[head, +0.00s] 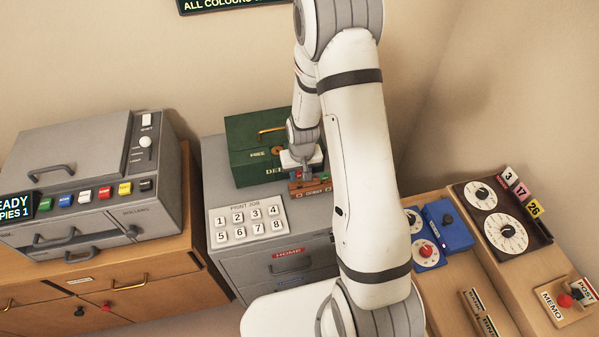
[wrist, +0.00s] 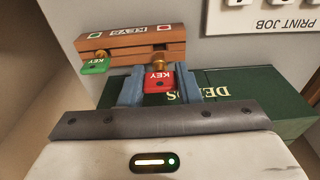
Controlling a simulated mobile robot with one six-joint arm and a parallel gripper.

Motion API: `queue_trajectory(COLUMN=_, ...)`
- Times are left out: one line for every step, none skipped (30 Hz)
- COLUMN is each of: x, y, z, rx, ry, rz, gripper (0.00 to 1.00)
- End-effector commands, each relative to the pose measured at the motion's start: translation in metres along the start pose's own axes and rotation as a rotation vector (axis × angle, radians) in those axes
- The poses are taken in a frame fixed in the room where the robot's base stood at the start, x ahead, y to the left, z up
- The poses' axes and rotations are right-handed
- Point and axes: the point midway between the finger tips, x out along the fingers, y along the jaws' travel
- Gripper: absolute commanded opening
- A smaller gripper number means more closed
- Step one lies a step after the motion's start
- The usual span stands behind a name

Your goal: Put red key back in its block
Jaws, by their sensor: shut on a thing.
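The red key (wrist: 158,83) has a red tag lettered KEY and a brass part. My gripper (wrist: 160,90) is shut on it, with the blue-grey fingers on either side. The wooden key block (wrist: 125,47) is just beyond the key in the wrist view, with KEYS lettering, a green mark and a red mark. The green key (wrist: 95,66) sits at the green-marked end. The brass part of the red key is close to the block's face below the red mark; I cannot tell if it touches or enters it. In the head view the block (head: 310,188) is partly hidden by my gripper.
A green box (head: 245,140) with a brass handle stands behind the block on the grey cabinet (head: 215,180). A PRINT JOB button panel (head: 248,222) lies left of the block. A grey copier (head: 90,185) is further left. Desks with dials and a blue device (head: 447,225) are right.

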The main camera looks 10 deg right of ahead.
Motion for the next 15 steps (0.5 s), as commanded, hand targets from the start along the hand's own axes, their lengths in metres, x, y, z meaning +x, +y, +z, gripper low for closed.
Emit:
queue_trajectory(x=0.000, y=0.000, z=0.000, rx=0.000, ry=0.000, rz=0.000, gripper=0.09)
queue_trajectory(x=0.000, y=0.000, z=0.000, rx=0.000, ry=0.000, rz=0.000, gripper=0.09)
queue_trajectory(x=0.001, y=0.000, z=0.000, rx=0.000, ry=0.000, rz=0.000, gripper=0.09)
queue_trajectory(x=0.001, y=0.000, z=0.000, rx=-0.001, ry=0.000, rz=0.000, gripper=0.09)
queue_trajectory(x=0.003, y=0.000, z=0.000, rx=-0.001, ry=0.000, rz=0.000, gripper=0.09)
queue_trajectory(x=0.004, y=0.000, z=0.001, rx=-0.001, ry=0.000, rz=0.000, gripper=0.09)
queue_trajectory(x=0.006, y=0.000, z=0.001, rx=-0.001, ry=0.000, rz=0.000, gripper=0.09)
queue_trajectory(x=0.008, y=0.000, z=0.001, rx=-0.001, ry=0.000, rz=0.000, gripper=0.09)
queue_trajectory(x=0.011, y=-0.001, z=0.001, rx=-0.001, ry=0.000, rz=0.000, gripper=0.09)
queue_trajectory(x=0.013, y=-0.001, z=0.002, rx=-0.001, ry=0.000, rz=0.000, gripper=0.09)
queue_trajectory(x=0.015, y=-0.001, z=0.002, rx=-0.001, ry=0.000, rz=0.000, gripper=0.09)
queue_trajectory(x=0.017, y=-0.001, z=0.002, rx=-0.001, ry=0.000, rz=0.000, gripper=0.09)
queue_trajectory(x=0.018, y=-0.001, z=0.002, rx=-0.001, ry=0.000, rz=0.000, gripper=0.09)
queue_trajectory(x=0.018, y=-0.001, z=0.002, rx=-0.001, ry=0.000, rz=0.000, gripper=0.09)
queue_trajectory(x=0.018, y=-0.001, z=0.002, rx=-0.001, ry=0.000, rz=0.000, gripper=0.09)
